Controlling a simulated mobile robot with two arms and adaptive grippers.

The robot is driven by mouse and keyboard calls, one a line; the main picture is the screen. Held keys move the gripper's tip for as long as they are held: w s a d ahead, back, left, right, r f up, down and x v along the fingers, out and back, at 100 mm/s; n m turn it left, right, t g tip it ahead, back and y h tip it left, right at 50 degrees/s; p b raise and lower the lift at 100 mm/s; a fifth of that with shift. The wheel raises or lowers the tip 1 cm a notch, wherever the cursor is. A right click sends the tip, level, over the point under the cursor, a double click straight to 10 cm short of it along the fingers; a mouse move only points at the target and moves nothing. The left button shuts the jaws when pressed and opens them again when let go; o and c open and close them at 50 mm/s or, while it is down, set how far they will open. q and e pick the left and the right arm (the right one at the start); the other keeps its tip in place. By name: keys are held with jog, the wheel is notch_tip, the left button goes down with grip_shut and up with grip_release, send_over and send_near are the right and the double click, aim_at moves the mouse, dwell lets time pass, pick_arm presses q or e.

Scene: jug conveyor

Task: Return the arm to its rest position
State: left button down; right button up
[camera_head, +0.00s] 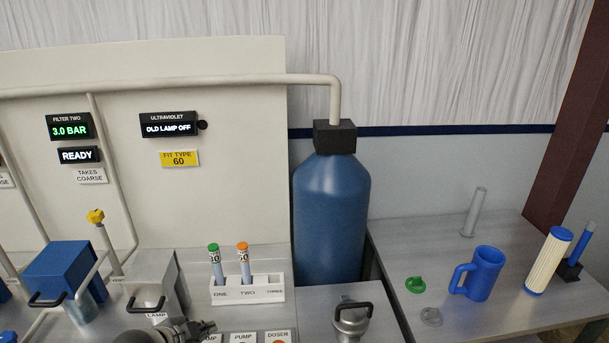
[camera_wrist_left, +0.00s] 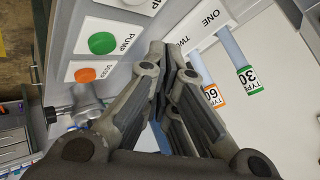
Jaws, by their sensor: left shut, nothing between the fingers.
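My left gripper (camera_head: 203,328) is low in the head view, in front of the lamp housing (camera_head: 155,285) and the lamp rack. In the left wrist view my left gripper (camera_wrist_left: 168,50) has its fingers together with nothing between them. The white rack (camera_head: 247,291) holds a green-capped tube (camera_head: 215,262) in slot ONE and an orange-capped tube (camera_head: 244,262) in slot TWO. Slot THREE looks empty. In the left wrist view the fingers are close to the rack (camera_wrist_left: 205,32), beside the orange-labelled tube (camera_wrist_left: 212,94). My right gripper is not in view.
A blue filter housing (camera_head: 58,270) and a handled lid (camera_head: 351,317) flank the workspace. A tall blue tank (camera_head: 331,215) stands behind. The right table (camera_head: 400,245) holds a blue jug (camera_head: 479,275) and a pleated cartridge (camera_head: 549,262). Green (camera_wrist_left: 102,43) and orange (camera_wrist_left: 86,75) buttons are near the fingers.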

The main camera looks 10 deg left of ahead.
pick_arm(q)
jog(key=s+d+f+n+g, duration=0.1)
jog(key=s+d+n+g, duration=0.15)
jog(key=s+d, duration=0.45)
jog(key=s+d+f+n+g, duration=0.1)
jog(key=s+d+f+n, duration=0.2)
jog(key=s, duration=0.7)
jog(key=s+r+n+g+y, duration=0.2)
jog(key=s+n, duration=0.2)
jog(key=s, duration=0.5)
notch_tip(320, 180, down, 34)
jog(key=s+g+b, duration=0.1)
jog(key=b, duration=0.6)
jog(key=s+a+f+b, duration=0.1)
jog(key=s+f+b, duration=0.1)
jog(key=s+f, duration=0.6)
jog(key=s+a+f+g+b, duration=0.1)
jog(key=s+f+b, duration=0.2)
jog(key=s+f, duration=0.5)
notch_tip(320, 180, down, 4)
jog(key=shift+s+a+f+m, duration=0.15)
jog(key=shift+s+a+m, duration=0.15)
jog(key=shift+m, duration=0.15)
